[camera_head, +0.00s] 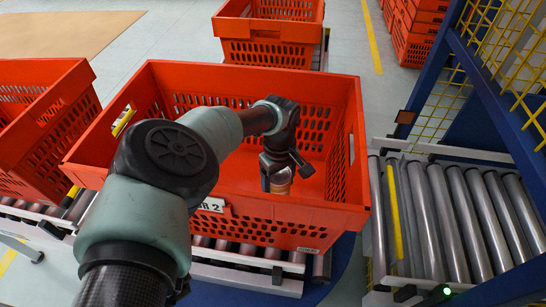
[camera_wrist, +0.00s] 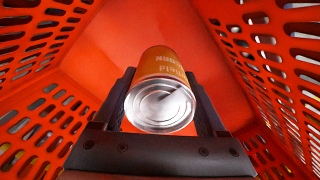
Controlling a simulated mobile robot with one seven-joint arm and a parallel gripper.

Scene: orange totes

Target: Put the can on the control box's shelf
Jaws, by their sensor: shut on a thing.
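The can (camera_wrist: 161,88) has a yellow-orange label with pale lettering and a bare metal end that faces the wrist camera. My gripper (camera_wrist: 162,97) is shut on the can, one finger on each side of it. In the head view the can (camera_head: 281,181) shows below my gripper (camera_head: 279,175), inside the large orange tote (camera_head: 330,212). My arm hides part of the tote. I cannot tell whether the can touches the tote's floor. No control box or shelf can be made out in these views.
The tote stands on a roller conveyor (camera_head: 232,249). Another orange tote (camera_head: 40,125) is at left, and one (camera_head: 268,50) is behind. At right are an empty roller conveyor (camera_head: 440,215), a blue frame (camera_head: 490,95) with yellow mesh, and stacked orange totes (camera_head: 411,45).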

